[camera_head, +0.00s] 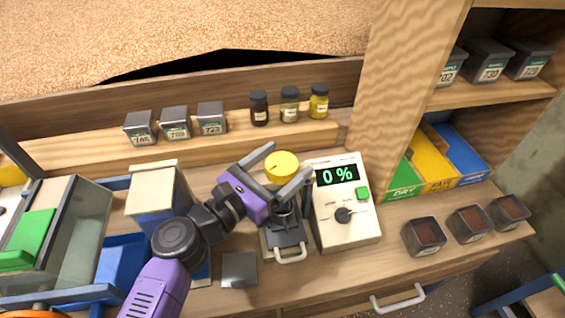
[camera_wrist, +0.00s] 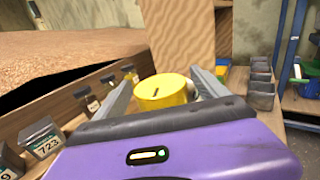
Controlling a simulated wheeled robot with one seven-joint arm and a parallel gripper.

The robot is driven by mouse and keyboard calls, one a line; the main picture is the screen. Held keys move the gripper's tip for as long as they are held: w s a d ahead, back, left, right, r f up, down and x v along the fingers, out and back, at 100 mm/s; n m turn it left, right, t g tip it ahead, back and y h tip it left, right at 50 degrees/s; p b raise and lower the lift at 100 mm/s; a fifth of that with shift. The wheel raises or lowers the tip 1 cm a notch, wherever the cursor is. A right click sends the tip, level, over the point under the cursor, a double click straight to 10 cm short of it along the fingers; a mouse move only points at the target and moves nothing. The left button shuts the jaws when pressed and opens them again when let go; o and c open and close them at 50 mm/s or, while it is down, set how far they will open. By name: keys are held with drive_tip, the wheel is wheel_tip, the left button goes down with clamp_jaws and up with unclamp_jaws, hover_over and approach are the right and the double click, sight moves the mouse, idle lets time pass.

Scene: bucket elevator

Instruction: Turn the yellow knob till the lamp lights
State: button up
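The yellow knob (camera_head: 282,166) is a round cap with a dark mark on its top. It sits above a dark device (camera_head: 286,232) with a pale handle. My gripper (camera_head: 289,159) is open, with one finger on each side of the knob. In the wrist view the knob (camera_wrist: 163,93) lies between the spread fingers (camera_wrist: 170,72); I cannot tell whether either finger touches it. I cannot make out which part is the lamp.
Three small jars (camera_head: 289,104) and several grey labelled bins (camera_head: 176,122) stand on the ledge behind. Coloured trays (camera_head: 432,160) and bins of brown material (camera_head: 422,236) are at the right. A beige-topped box (camera_head: 158,190) stands left of my gripper. A flat grey plate (camera_head: 239,269) lies in front.

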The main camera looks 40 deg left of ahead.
sight(270, 174)
drive_tip(key=shift+s+a+f, duration=0.1)
drive_tip(key=shift+s, duration=0.4)
drive_tip(key=s+b, duration=0.1)
drive_tip(key=s, duration=0.2)
drive_tip(key=s+b, duration=0.1)
drive_tip(key=s, duration=0.2)
drive_tip(key=shift+s+a, duration=0.2)
drive_tip(key=shift+s, duration=0.2)
